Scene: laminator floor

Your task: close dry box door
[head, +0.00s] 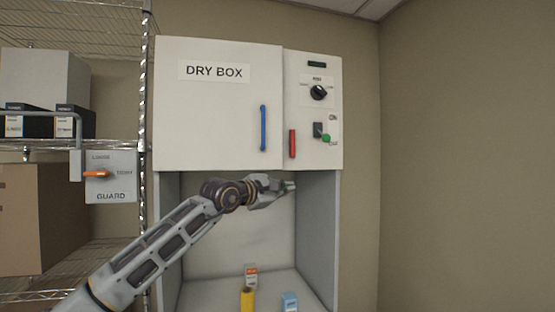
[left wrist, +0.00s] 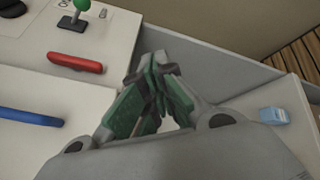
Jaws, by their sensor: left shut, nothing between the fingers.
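The dry box door (head: 215,125) is a white panel labelled DRY BOX in the head view. It lies about flush beside the control panel, and I cannot tell whether it is fully closed. A blue vertical handle (head: 263,128) is on its right side; it also shows in the left wrist view (left wrist: 28,116). A red handle (head: 292,143) is on the panel to its right; it also shows in the left wrist view (left wrist: 75,63). My left gripper (head: 290,187) is shut and empty, below the red handle, in front of the open bay. My right gripper is not in view.
The control panel has a black knob (head: 318,92) and a green-tipped lever (head: 322,134). The open bay (head: 318,240) holds a yellow item (head: 247,298), a small orange and white box (head: 251,276) and a blue box (head: 290,302). A GUARD box (head: 108,185) and wire shelves stand left.

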